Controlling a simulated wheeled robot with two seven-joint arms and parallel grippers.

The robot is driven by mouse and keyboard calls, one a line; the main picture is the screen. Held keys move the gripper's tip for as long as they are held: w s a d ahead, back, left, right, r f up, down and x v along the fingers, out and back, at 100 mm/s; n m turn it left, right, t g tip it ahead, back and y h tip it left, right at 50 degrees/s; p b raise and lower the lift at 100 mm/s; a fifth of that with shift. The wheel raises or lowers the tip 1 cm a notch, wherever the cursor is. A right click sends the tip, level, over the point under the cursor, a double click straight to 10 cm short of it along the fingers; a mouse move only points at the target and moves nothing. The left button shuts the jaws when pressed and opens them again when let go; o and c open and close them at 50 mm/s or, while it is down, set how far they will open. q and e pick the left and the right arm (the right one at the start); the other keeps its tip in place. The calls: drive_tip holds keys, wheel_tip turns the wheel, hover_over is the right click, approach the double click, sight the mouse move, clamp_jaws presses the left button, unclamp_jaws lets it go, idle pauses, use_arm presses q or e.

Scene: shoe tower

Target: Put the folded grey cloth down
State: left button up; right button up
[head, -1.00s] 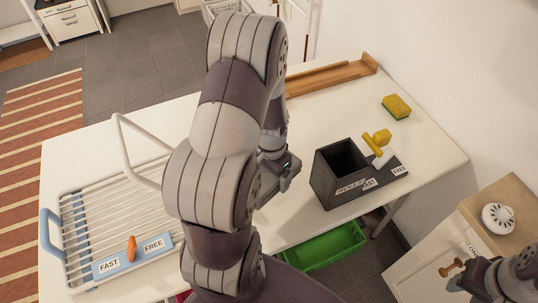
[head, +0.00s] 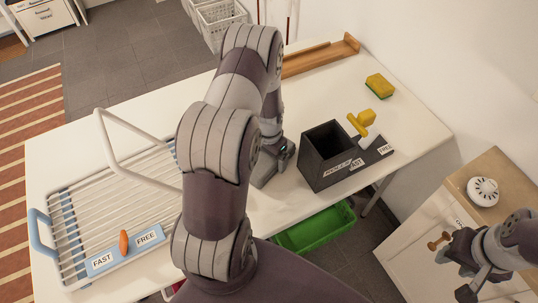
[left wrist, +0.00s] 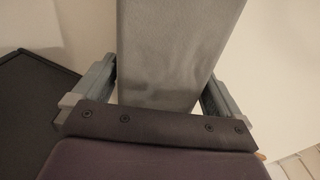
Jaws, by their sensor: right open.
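The folded grey cloth (left wrist: 170,50) fills the space between the fingers of my left gripper (left wrist: 158,78) in the left wrist view. Both fingers lie against its side edges, so the gripper is shut on it. In the head view my left gripper (head: 280,158) is low over the front part of the white table, left of the dark box. My arm hides part of that spot, and I cannot tell whether the cloth touches the table. My right gripper (head: 454,274) is open and empty at the lower right, near a wooden knob.
The dark box (head: 316,170) with a yellow-handled lever stands right of my left gripper. A slatted rack (head: 85,225) with a white bar is at left. A sponge (head: 380,86) and wooden tray (head: 318,60) lie farther back. A green bin (head: 315,232) is below the table edge.

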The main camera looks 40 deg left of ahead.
use_arm(q)
drive_tip(key=shift+r, duration=0.35)
wheel_tip(320, 180, up, 12)
drive_tip(key=s+d+r, duration=0.3)
drive_tip(key=s+d, duration=0.2)
drive_tip(key=d, duration=0.2)
drive_tip(key=s+d+r+t, duration=0.1)
drive_tip(key=s+d+r, duration=0.3)
drive_tip(key=s+d, duration=0.1)
drive_tip(key=shift+d+r+n, duration=0.3)
drive_tip(key=shift+d+n, duration=0.1)
drive_tip(key=shift+d, duration=0.5)
